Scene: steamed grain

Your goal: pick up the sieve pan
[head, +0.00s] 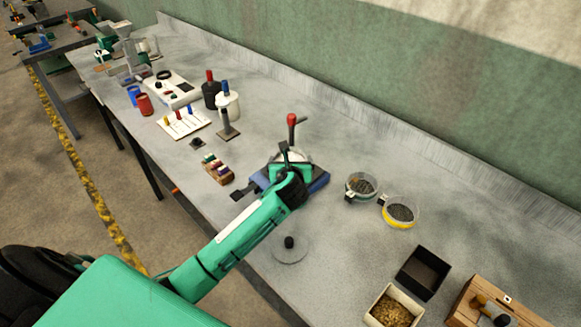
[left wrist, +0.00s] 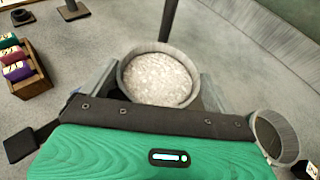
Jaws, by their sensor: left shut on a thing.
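The sieve pan (left wrist: 158,80) is a round grey metal pan filled with pale, whitish grains. In the left wrist view it sits upright between the two fingers of my left gripper (left wrist: 162,88), which is shut on its sides. In the head view my left gripper (head: 289,162) is over the blue-based press (head: 316,181) with a red-knobbed lever (head: 292,121). The pan is mostly hidden there by the gripper; a pale bit of it shows. I cannot tell whether the pan touches the base. My right gripper is not in view.
Two round mesh-bottomed dishes (head: 361,186) (head: 401,212) stand to the right. A clear lid with a black knob (head: 290,243) lies in front. A black box (head: 423,272) and a grain box (head: 393,306) are at lower right. A block of coloured vials (head: 217,168) is left.

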